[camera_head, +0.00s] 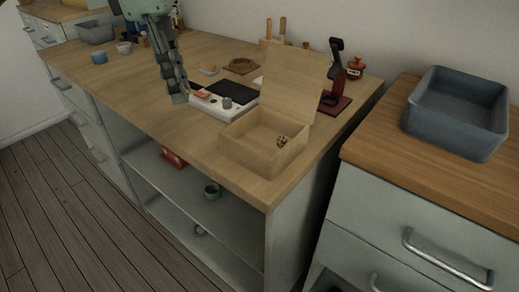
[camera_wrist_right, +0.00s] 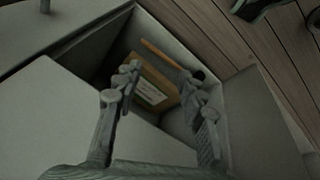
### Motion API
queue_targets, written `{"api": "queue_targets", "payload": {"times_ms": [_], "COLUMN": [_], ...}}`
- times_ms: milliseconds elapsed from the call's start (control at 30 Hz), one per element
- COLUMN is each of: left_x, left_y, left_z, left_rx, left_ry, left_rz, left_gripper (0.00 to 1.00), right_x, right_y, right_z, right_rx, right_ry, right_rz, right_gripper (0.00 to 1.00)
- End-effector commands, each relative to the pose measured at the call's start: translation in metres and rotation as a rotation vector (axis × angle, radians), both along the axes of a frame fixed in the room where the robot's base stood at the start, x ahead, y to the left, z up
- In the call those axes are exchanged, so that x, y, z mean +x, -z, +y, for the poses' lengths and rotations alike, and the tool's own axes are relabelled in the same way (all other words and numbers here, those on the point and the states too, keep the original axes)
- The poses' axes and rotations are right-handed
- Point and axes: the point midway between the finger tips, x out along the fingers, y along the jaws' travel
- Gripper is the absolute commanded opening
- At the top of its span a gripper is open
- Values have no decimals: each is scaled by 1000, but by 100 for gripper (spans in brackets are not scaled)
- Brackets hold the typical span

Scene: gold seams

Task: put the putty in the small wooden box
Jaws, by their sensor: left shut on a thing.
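The small wooden box (camera_head: 250,155) stands at the near right corner of the wooden counter, its lid (camera_head: 290,88) raised. A small speckled thing (camera_head: 282,141) shows at the right inside it. My left gripper (camera_head: 180,97) points down above the counter, left of the box. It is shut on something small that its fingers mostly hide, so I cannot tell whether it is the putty. My right gripper (camera_wrist_right: 160,75) is open and empty in the right wrist view, above an open compartment with a tan packet (camera_wrist_right: 152,90) with a pale label.
A white tray (camera_head: 210,107) with a dark panel and small items lies left of the box. A dark stand (camera_head: 335,85) on a red base is behind the box. A blue-grey basin (camera_head: 455,125) sits on the right counter.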

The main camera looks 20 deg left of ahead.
Motion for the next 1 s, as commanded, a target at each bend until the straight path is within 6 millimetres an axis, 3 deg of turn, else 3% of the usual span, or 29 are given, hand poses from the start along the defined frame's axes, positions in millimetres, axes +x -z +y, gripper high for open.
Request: {"api": "queue_targets", "payload": {"times_ms": [267, 600, 767, 1000], "left_x": [18, 50, 55, 54], "left_y": [25, 65, 73, 106], "left_z": [-39, -96, -102, -102], "left_rx": [2, 2, 1, 1], "left_ry": [23, 18, 14, 11], "left_rz": [5, 3, 2, 3], "left_gripper": [6, 6, 6, 6], "right_x": [2, 5, 5, 0], "right_y": [1, 24, 29, 37], "right_z": [3, 10, 9, 6], "right_rx": [11, 32, 32, 31], "right_ry": [2, 2, 0, 2], "right_rz": [-8, 0, 1, 14], "right_gripper": [40, 40, 40, 40]}}
